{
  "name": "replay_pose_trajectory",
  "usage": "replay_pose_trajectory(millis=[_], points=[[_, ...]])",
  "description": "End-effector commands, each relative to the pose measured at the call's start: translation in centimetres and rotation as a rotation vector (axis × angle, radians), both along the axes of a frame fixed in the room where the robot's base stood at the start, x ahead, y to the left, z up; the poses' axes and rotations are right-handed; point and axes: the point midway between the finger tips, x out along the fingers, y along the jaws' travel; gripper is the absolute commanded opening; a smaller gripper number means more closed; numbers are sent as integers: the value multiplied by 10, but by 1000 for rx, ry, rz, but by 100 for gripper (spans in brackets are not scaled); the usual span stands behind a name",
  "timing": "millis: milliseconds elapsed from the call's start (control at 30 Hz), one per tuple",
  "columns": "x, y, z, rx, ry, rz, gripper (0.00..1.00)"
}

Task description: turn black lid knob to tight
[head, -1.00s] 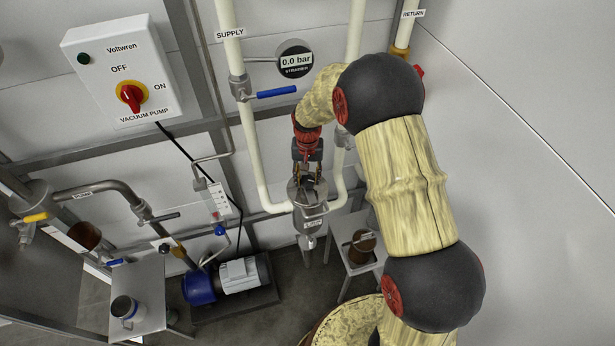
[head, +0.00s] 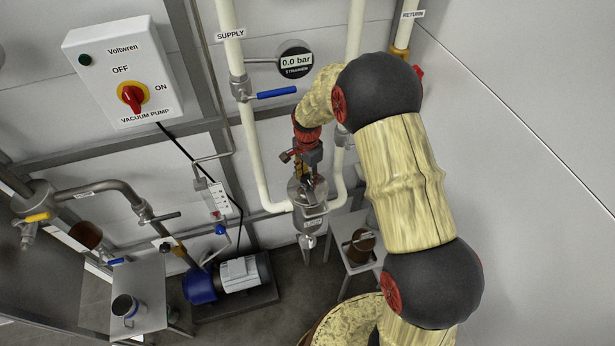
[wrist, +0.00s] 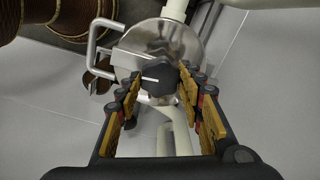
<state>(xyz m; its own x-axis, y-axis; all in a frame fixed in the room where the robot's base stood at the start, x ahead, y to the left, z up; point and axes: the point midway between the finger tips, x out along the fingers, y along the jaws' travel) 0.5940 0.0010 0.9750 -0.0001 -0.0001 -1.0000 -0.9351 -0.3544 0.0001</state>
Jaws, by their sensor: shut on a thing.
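The black lid knob (wrist: 157,79) sits at the middle of the round, shiny metal lid (wrist: 182,40) in the wrist view, with a white line across its top. My gripper (wrist: 160,84) has its two fingers on either side of the knob and is shut on it. In the head view the strainer vessel (head: 309,208) hangs between the pale pipes, and my gripper (head: 308,186) is above its lid. The knob is mostly hidden by the gripper there. I cannot read a tight mark.
A blue-handled valve (head: 276,94) and a round gauge (head: 296,62) reading 0.0 bar are above left of the vessel. A bent metal handle (wrist: 95,48) stands by the lid. A small stand with a brown pot (head: 360,246) is at lower right.

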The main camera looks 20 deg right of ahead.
Motion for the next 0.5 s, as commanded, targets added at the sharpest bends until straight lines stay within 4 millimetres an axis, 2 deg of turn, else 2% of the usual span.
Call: replay_pose_trajectory(millis=[500], points=[[2, 0, 1, 0, -4, -118, 12]])
